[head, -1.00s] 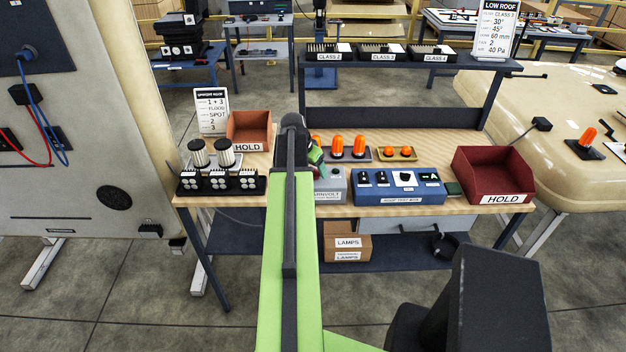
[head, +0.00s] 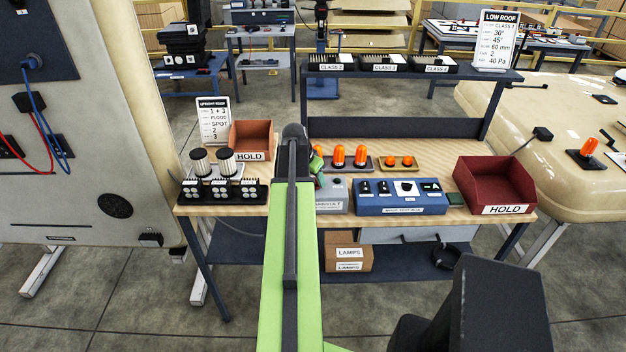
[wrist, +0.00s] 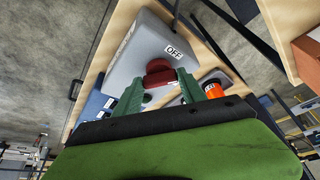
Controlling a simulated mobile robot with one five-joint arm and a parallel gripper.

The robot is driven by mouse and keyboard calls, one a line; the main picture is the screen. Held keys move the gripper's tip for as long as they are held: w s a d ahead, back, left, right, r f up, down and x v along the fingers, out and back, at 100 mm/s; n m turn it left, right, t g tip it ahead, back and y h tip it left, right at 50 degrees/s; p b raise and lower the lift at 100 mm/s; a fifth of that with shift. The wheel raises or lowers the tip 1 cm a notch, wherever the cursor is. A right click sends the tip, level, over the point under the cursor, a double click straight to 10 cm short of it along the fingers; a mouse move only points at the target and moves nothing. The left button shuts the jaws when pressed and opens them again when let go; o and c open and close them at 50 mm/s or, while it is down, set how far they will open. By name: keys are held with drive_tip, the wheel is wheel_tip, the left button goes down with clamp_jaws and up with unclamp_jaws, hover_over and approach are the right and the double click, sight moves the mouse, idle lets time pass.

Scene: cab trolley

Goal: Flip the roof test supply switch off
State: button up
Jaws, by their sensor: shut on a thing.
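A grey box (head: 332,196) stands on the bench, left of the blue test box (head: 400,197); its front lettering is partly hidden by my arm. In the wrist view the grey box (wrist: 150,45) has a white OFF label (wrist: 174,53) beside a red switch handle (wrist: 158,73). My gripper (wrist: 158,88) has its green fingers at either side of the red handle and is shut on it. In the head view my gripper (head: 317,168) shows only in part at the grey box, behind my arm.
Orange beacons (head: 349,155) stand behind the grey box; one (wrist: 213,89) is close to a finger in the wrist view.

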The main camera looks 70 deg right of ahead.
drive_tip(key=n, duration=0.2)
drive_tip(key=s+n+t, duration=0.1)
drive_tip(key=n, duration=0.1)
drive_tip(key=shift+d, duration=0.15)
drive_tip(key=shift+d+r+n+t, duration=0.15)
drive_tip(key=shift+n+t, duration=0.75)
drive_tip(key=shift+n, duration=0.9)
drive_tip(key=o, duration=1.4)
drive_tip(key=shift+s, duration=0.1)
drive_tip(key=shift+c, duration=0.2)
drive_tip(key=p+v, duration=1.6)
drive_tip(key=v, duration=0.1)
drive_tip(key=shift+a, duration=0.2)
